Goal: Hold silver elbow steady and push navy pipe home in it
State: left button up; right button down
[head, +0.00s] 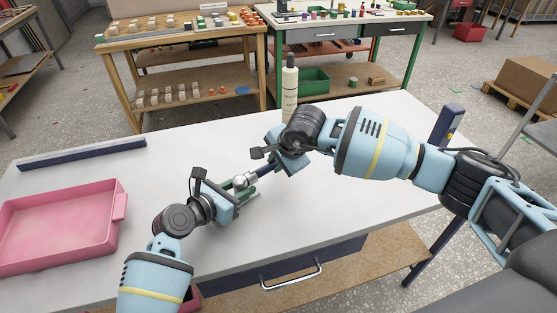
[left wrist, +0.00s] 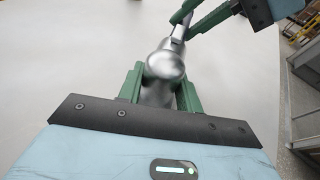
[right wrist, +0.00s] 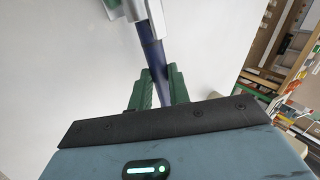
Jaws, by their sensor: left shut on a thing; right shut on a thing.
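The silver elbow (head: 242,181) is above the white table, in the jaws of my left gripper (head: 240,188). In the left wrist view the elbow (left wrist: 165,62) shows as a rounded metal bend between the green fingers (left wrist: 160,88). My right gripper (head: 268,166) is shut on the navy pipe (head: 266,170). In the right wrist view the pipe (right wrist: 152,45) runs between the green fingers (right wrist: 160,86) up to the silver elbow (right wrist: 157,14). Pipe and elbow look in line and meeting; how deep the pipe sits cannot be told.
A pink tray (head: 60,228) sits at the left of the white table (head: 370,200). A cream bottle (head: 289,90) stands behind my right gripper. A navy bar (head: 82,153) lies along the far left edge. The table's right side is free below my right arm.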

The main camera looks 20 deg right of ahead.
jog(key=shift+s+a, duration=0.2)
jog(key=shift+a, duration=0.35)
jog(key=shift+s+a, duration=0.2)
jog(key=shift+a, duration=0.35)
jog(key=c, duration=1.2)
grip_release()
jog(key=shift+c, duration=0.2)
jog(key=shift+d+r, duration=0.1)
jog(key=shift+r, duration=0.05)
jog(key=v, duration=1.1)
jog(key=shift+s+r, duration=0.25)
jog(key=shift+s, duration=0.1)
pick_arm(q)
jog(key=o, duration=0.9)
